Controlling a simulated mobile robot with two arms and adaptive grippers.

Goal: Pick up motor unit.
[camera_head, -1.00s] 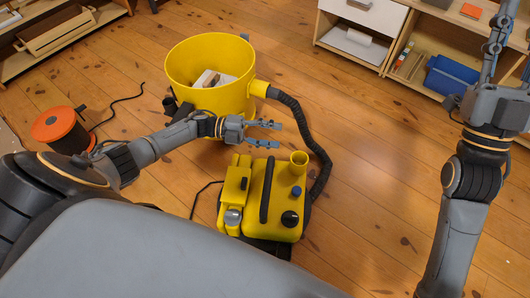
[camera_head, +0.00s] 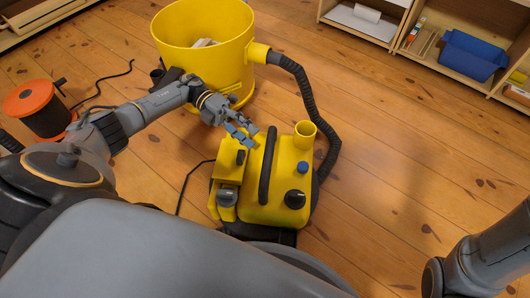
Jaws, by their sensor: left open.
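The yellow motor unit (camera_head: 283,207) stands on the wooden floor in front of me. It has a black handle bar along its top, a round yellow port, a blue cap and a black knob. My left gripper (camera_head: 249,134) is open and empty above the unit's far left edge, close to the far end of the handle; I cannot tell whether it touches. My right arm enters at the lower right, and its gripper is out of view.
A yellow bucket (camera_head: 185,30) stands behind the unit, joined to it by a black hose (camera_head: 316,110). An orange reel (camera_head: 38,105) with a cable is at the left. Shelves with a blue bin (camera_head: 470,56) line the back right. The floor at right is clear.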

